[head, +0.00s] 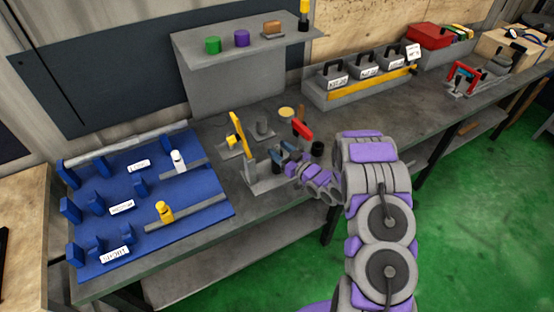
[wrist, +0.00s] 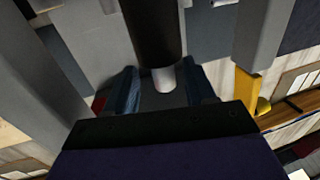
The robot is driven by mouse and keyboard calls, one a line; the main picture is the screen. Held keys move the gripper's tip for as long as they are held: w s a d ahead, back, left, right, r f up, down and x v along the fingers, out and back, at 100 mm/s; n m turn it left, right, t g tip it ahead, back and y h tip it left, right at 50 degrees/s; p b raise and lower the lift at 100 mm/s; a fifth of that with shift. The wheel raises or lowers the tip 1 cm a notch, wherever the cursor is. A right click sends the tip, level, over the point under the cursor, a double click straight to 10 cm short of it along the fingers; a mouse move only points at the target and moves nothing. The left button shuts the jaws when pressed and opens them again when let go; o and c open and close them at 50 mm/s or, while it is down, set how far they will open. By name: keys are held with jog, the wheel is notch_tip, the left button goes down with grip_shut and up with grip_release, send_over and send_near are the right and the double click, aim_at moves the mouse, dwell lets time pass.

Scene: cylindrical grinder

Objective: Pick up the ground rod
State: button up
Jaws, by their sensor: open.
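My gripper (head: 284,154) is open at the small grinder on the bench, among its upright grey parts. In the wrist view, my gripper's two blue fingers (wrist: 160,90) stand apart. A short light grey rod end (wrist: 164,80), which looks like the ground rod, shows between them with gaps on both sides. It sticks out of a dark cylinder (wrist: 152,30). The rest of the rod is hidden, and I cannot make the rod out in the head view. The grinder (head: 252,178) has a grey base and a yellow lever (head: 238,132).
A blue board (head: 150,213) with labelled holders and rods lies at the left. A red handle (head: 302,131) rises beside my gripper. A grey shelf (head: 240,90) stands behind, and a box rack (head: 360,90) stands back right.

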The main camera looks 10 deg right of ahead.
jog(key=x, duration=0.3)
jog(key=shift+a, duration=0.25)
grip_shut()
dwell(1.2)
